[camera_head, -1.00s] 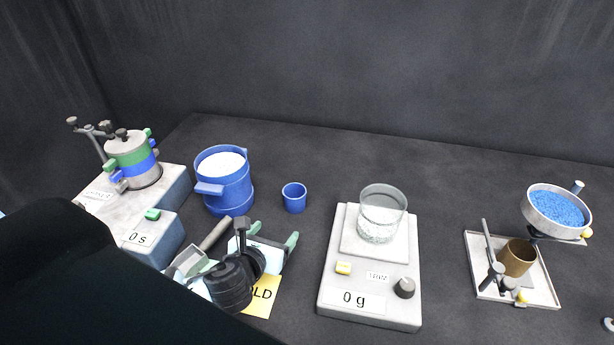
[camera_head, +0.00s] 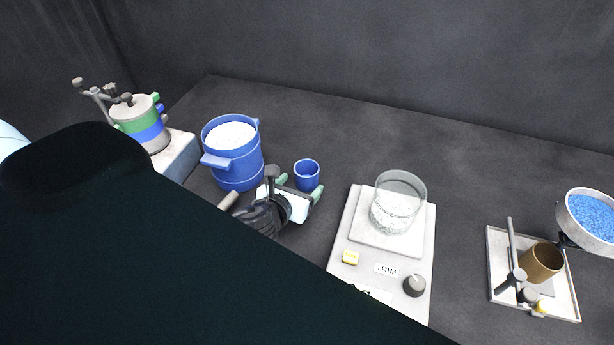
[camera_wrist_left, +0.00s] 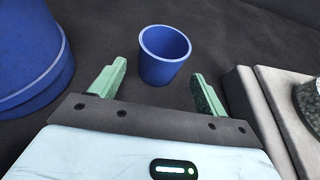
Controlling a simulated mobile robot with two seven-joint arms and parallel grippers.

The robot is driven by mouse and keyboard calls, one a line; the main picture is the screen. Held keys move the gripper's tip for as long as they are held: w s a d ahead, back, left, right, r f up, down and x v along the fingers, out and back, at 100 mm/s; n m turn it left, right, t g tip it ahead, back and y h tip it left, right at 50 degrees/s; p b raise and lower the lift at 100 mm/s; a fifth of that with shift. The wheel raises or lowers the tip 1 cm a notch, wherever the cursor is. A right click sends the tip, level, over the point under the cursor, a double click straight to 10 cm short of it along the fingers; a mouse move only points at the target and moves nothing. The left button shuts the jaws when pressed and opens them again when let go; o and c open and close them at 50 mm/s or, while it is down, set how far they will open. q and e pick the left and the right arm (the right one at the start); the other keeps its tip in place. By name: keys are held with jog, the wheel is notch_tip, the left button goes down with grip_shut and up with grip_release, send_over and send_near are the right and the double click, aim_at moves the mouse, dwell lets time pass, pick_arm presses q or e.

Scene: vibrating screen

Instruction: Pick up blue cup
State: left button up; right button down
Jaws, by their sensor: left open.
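The small blue cup (camera_head: 307,174) stands upright and looks empty on the dark table, right of the large blue bucket. My left gripper (camera_head: 300,190) is open just in front of the cup, its green fingers apart. In the left wrist view the cup (camera_wrist_left: 163,54) stands beyond the fingertips, roughly centred between the two fingers of the gripper (camera_wrist_left: 155,82). I see nothing between the fingers; they appear apart from the cup. My right gripper is not in view.
The large blue bucket (camera_head: 233,165) of white powder stands close left of the cup. A scale (camera_head: 350,230) bearing a glass beaker (camera_head: 398,202) is to the right. A machine with a green and blue drum (camera_head: 140,122) is far left. The table behind the cup is clear.

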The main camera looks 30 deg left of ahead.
aim_at(311, 162)
pick_arm(q)
jog(key=x, duration=0.3)
jog(key=shift+w+a+r, duration=0.1)
jog(key=shift+w+r, duration=0.1)
jog(key=shift+w, duration=0.3)
jog(key=shift+w+f, duration=0.35)
jog(key=shift+w, duration=0.2)
jog(key=c, duration=1)
jog(key=shift+r, duration=0.75)
notch_tip(311, 162, up, 2)
jog(key=shift+r, duration=0.2)
jog(key=s+d, duration=0.1)
jog(key=s, duration=0.4)
jog(key=s+d, duration=0.1)
jog(key=s, duration=0.4)
jog(key=s+d+r, duration=0.1)
jog(key=s+d, duration=0.1)
jog(key=s, duration=0.3)
jog(key=shift+s+d, duration=0.15)
jog(key=shift+s, duration=0.05)
